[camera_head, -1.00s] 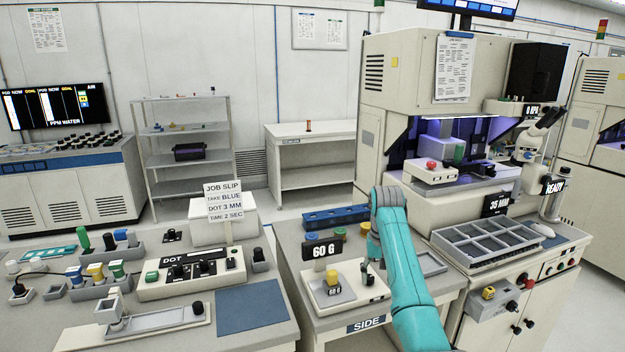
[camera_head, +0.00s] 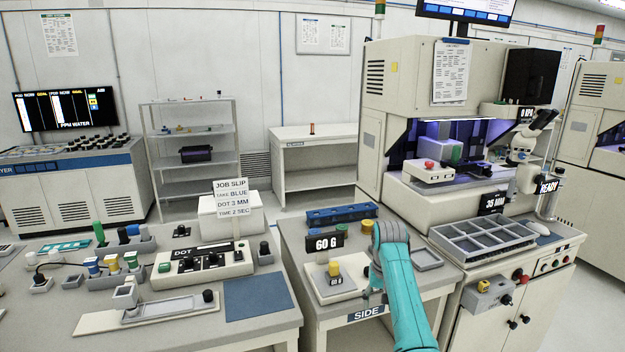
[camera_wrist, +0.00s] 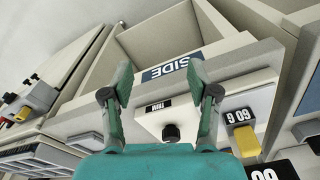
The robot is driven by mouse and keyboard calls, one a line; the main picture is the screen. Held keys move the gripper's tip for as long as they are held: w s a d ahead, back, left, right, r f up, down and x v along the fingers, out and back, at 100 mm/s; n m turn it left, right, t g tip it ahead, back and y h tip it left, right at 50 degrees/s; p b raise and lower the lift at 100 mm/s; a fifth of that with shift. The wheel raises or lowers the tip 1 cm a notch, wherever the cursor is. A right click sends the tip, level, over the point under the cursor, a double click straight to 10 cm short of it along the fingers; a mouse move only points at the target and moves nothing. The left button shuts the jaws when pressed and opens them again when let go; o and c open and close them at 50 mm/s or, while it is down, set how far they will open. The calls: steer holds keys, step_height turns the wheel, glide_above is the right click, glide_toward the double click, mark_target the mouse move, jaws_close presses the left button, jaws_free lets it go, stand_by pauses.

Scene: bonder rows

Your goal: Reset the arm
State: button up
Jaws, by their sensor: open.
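My teal arm reaches up from the bottom of the head view, over the side table (camera_head: 330,308) marked SIDE. My gripper (camera_wrist: 157,82) shows in the wrist view with its two fingers spread and nothing between them. In that view, a black knob (camera_wrist: 171,132) under a TRIM label lies below and between the fingers, apart from them. In the head view the fingertips are hidden behind or below my arm. The scale (camera_head: 336,283) with a yellow-topped weight and a 60 G sign (camera_head: 325,243) stands just left of my arm.
A grey compartment tray (camera_head: 483,243) and the bonder machine (camera_head: 400,150) stand right of my arm. A blue rack (camera_head: 341,214) lies behind it. The left bench holds a job slip (camera_head: 231,199), a DOT control box (camera_head: 205,265) and a blue mat (camera_head: 256,297).

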steer(key=s+f+t, duration=0.2)
steer(key=s+f, duration=0.4)
steer(key=f, duration=0.6)
steer(key=s+f+t, duration=0.1)
steer(key=s+f, duration=0.5)
steer(key=f, duration=0.6)
steer(key=s+f+t, duration=0.2)
steer(key=s+f, duration=0.2)
steer(key=s, duration=0.6)
steer(key=s+f+t, duration=0.2)
steer(key=s+f, duration=0.3)
steer(key=s, duration=0.5)
steer(key=s+r+t, duration=0.2)
steer(key=s+r, duration=0.2)
steer(key=s, duration=0.6)
steer(key=s+r+t, duration=0.1)
steer(key=s+r, duration=0.4)
steer(key=s, duration=0.5)
steer(key=s+r+t, duration=0.2)
steer(key=s+r, duration=0.5)
steer(key=r, duration=0.3)
steer(key=s+r+n+t, duration=0.1)
steer(key=s+r+t, duration=0.1)
steer(key=s+r, duration=0.5)
step_height(320, 180, up, 4)
steer(key=shift+s+r, duration=0.15)
steer(key=shift+r, duration=0.05)
